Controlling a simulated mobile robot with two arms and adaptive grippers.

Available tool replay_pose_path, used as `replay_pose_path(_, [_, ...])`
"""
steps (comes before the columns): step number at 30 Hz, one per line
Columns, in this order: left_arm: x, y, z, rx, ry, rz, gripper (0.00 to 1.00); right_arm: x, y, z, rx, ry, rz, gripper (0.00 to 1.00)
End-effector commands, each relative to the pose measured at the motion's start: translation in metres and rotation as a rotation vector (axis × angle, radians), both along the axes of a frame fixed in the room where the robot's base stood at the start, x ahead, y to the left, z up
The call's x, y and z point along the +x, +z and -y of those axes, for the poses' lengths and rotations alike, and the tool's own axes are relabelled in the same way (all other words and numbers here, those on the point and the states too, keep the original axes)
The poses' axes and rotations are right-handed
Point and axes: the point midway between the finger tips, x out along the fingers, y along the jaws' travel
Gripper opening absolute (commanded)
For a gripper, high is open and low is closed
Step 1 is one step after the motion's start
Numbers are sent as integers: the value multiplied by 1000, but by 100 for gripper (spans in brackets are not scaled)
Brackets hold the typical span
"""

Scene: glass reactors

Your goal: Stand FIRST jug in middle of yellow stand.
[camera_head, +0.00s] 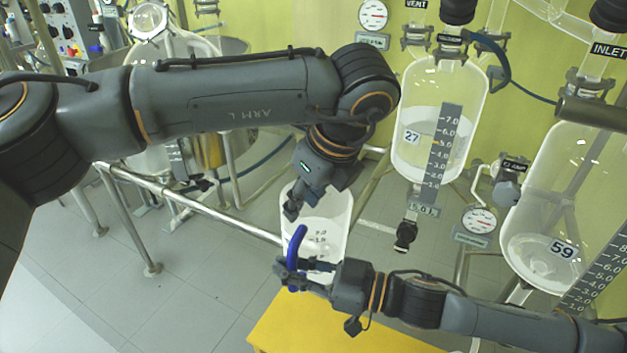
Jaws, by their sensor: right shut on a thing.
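A clear jug (335,215) with printed volume marks and a blue handle (297,243) is near the middle of the view. No word FIRST is readable on it. My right gripper (285,275) is shut on the blue handle near its lower end. My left gripper (292,208) is at the jug's upper left rim, pointing down. Its fingers are small and dark, and I cannot tell whether they are open or touch the jug. The yellow stand (320,332) is below the jug in the picture. My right arm covers part of its top, and the jug appears above its back edge.
A glass reactor marked 27 (405,165) hangs behind and right of the jug, with a dark bottom valve (405,237). Another marked 59 (535,235) stands at the right. A metal rail (200,208) runs behind the jug.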

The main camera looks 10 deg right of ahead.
Motion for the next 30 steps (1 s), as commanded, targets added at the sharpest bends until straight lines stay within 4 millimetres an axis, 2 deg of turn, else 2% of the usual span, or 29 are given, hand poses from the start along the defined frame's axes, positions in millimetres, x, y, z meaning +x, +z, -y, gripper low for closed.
replay_pose_path(3, [7,-21,-6,0,2,-2,33,0,5,-1,3,3,12,0])
replay_pose_path(9, [14,-44,-11,-1,0,-2,33,0,5,-1,3,3,12,0])
replay_pose_path(14, [17,-51,-13,-2,-1,-1,33,0,5,-1,3,3,12,0])
replay_pose_path(22, [17,-52,-13,-2,-1,-1,33,0,5,-1,3,3,12,0])
replay_pose_path(27, [17,-52,-13,-2,0,-1,0,0,5,-1,3,3,12,0])
replay_pose_path(30, [17,-52,-13,-2,-1,-1,0,0,5,-1,3,3,12,0])
